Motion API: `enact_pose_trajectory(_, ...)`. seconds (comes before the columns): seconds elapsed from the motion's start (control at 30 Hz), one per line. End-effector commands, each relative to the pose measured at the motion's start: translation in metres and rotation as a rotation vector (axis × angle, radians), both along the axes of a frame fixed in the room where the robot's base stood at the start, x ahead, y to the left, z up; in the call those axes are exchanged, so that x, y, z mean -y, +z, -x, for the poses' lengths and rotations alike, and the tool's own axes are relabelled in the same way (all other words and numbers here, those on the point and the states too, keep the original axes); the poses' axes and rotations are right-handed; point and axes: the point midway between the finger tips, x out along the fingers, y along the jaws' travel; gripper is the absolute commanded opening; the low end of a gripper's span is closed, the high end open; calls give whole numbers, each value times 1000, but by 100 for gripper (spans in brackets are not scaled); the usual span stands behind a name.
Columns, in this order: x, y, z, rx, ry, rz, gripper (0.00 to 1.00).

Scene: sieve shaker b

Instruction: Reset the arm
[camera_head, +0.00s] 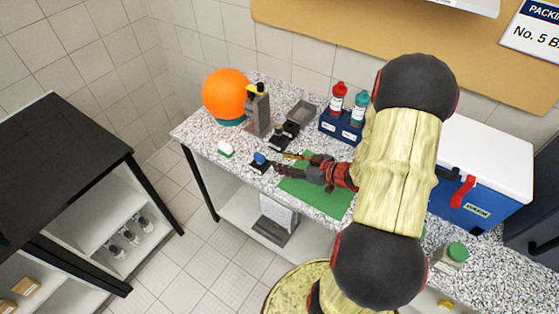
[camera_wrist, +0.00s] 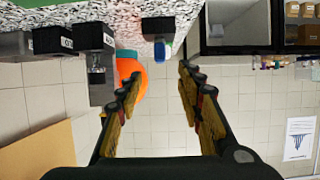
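My arm reaches over the speckled counter (camera_head: 205,134) in the head view. My gripper (camera_head: 281,162) is above the green mat (camera_head: 323,200) and points left.
An orange ball (camera_head: 224,92), a grey device (camera_head: 260,114) and a small blue-topped item (camera_head: 260,159) lie left of my gripper. A blue rack (camera_head: 341,126) holds red and teal bottles. A blue-and-white cooler (camera_head: 490,190) stands right. Tiled floor separates the counter from a black-topped table (camera_head: 60,165).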

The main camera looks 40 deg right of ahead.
Motion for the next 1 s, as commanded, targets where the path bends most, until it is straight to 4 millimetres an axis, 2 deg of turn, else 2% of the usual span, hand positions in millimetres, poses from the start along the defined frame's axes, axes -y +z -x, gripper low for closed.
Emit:
enact_pose_trajectory(0.53,0,0,0,0,1,1,37)
enact_pose_trajectory(0.67,4,4,-7,-13,-12,41,37)
enact_pose_trajectory(0.77,15,17,-24,-46,-55,137,37)
enact_pose_trajectory(0.83,24,32,-37,-78,-108,223,37)
enact_pose_trajectory(0.9,32,54,-49,-112,-173,308,37)
enact_pose_trajectory(1.0,36,89,-55,-161,-272,394,37)
